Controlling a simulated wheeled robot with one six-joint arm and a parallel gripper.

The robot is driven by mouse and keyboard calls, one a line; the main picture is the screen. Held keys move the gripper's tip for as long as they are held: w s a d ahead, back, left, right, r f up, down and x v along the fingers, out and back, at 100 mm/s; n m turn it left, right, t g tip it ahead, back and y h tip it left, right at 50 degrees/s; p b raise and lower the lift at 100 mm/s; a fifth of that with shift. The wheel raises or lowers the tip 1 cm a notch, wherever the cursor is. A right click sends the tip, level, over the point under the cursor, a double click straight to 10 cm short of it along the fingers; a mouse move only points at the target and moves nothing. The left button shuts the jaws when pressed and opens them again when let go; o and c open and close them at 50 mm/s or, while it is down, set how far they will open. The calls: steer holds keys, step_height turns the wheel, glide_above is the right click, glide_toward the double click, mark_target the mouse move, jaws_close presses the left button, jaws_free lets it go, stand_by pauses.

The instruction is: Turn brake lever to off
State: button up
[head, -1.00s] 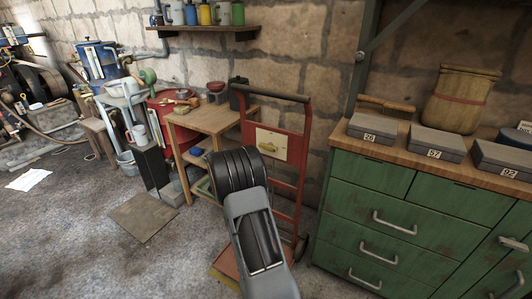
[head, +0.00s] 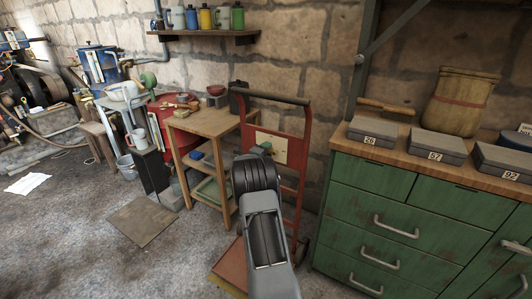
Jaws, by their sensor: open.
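I cannot make out a brake lever for certain in the head view. The engine machinery with its large dark wheel (head: 45,85) stands at the far left edge, too small and cut off to read any lever. My own arm rises from the bottom centre and ends in a dark ribbed joint in front of the red hand truck (head: 299,190). My gripper cannot be made out beyond that joint. A small teal piece shows just above the joint, against the cream plate (head: 285,149) on the hand truck; I cannot tell what it belongs to.
A wooden table (head: 213,122) with small items stands left of the hand truck. A green cabinet (head: 400,205) with grey numbered boxes fills the right. A flat brown board (head: 142,221) and white paper (head: 27,183) lie on the floor. The left foreground floor is clear.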

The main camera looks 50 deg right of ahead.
steer(key=shift+c, duration=0.2)
steer(key=c, duration=0.7)
steer(key=shift+a, duration=0.15)
jaws_close()
